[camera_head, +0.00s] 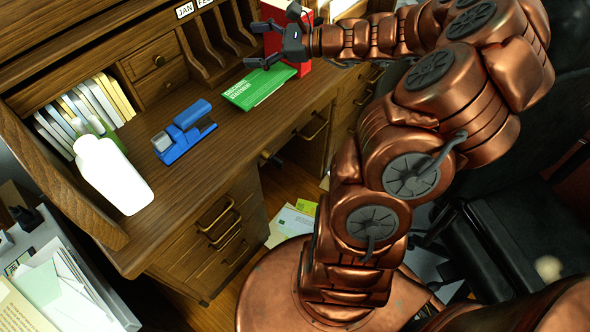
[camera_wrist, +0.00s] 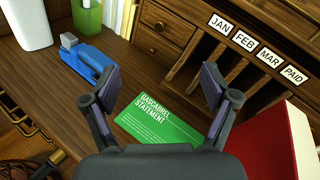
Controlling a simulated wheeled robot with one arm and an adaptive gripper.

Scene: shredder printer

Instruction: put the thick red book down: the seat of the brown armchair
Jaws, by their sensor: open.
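A thick red book or box-like block (camera_head: 272,43) stands on the wooden desk, partly behind my gripper (camera_head: 256,44) in the head view. In the wrist view its red side (camera_wrist: 272,150) and a pale side show at the lower right, outside the fingers. My gripper (camera_wrist: 160,84) is open, with nothing between its fingers. It hangs over the desk, above and behind a green statement sheet (camera_wrist: 160,118). I cannot make out a brown armchair or its seat for certain.
On the desk are a blue stapler-like device (camera_head: 184,131), a white bottle (camera_head: 112,175) and several upright books (camera_head: 85,112). Upright dividers (camera_head: 207,45) stand at the back. A black chair (camera_head: 500,240) is at the right. Papers (camera_head: 290,222) lie on the floor.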

